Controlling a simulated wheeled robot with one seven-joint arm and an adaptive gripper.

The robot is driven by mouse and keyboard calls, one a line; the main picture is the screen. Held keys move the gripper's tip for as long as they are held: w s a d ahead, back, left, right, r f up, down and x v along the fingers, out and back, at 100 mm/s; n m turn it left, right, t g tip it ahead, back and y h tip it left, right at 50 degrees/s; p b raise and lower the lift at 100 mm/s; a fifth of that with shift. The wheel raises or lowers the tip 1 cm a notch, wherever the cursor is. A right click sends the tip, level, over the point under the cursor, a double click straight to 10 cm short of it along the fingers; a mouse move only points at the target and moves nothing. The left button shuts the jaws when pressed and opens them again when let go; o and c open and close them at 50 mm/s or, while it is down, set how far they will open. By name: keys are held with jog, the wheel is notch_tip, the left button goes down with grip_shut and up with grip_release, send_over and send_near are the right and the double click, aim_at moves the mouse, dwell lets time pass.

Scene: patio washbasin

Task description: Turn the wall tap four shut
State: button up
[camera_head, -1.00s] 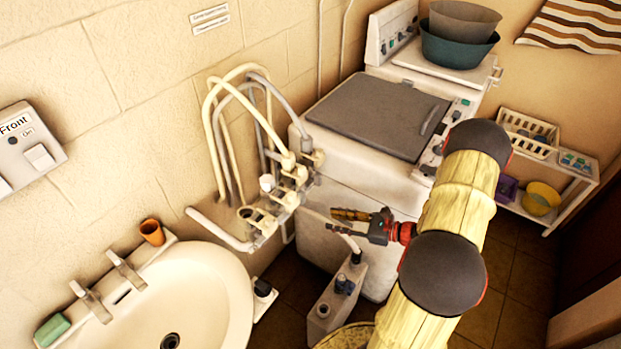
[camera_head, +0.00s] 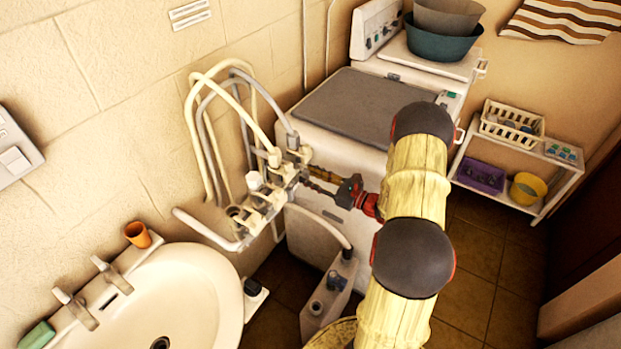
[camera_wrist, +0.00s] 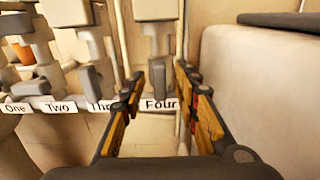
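The row of wall taps (camera_head: 258,203) is grey-white, with pale hoses rising from it. In the wrist view, labels read One (camera_wrist: 15,107), Two (camera_wrist: 59,106), a partly covered third, and Four (camera_wrist: 160,104). Wall tap four (camera_wrist: 161,45) is the rightmost there, with a grey lever hanging down above its label. My gripper (camera_head: 306,177) is at the right end of the row. In the wrist view my gripper (camera_wrist: 160,80) is open, its two orange-padded fingers to either side of tap four's lever. I cannot tell whether either finger touches it.
A washing machine (camera_head: 335,215) stands close to the right of the taps. A washbasin (camera_head: 215,290) is at front left, with an orange cup (camera_head: 138,234) on its edge. A grey canister (camera_head: 327,300) stands below the taps. A white shelf (camera_head: 527,205) is farther right.

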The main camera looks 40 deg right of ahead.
jog(key=shift+w, duration=0.15)
jog(key=shift+c, duration=0.8)
grip_shut()
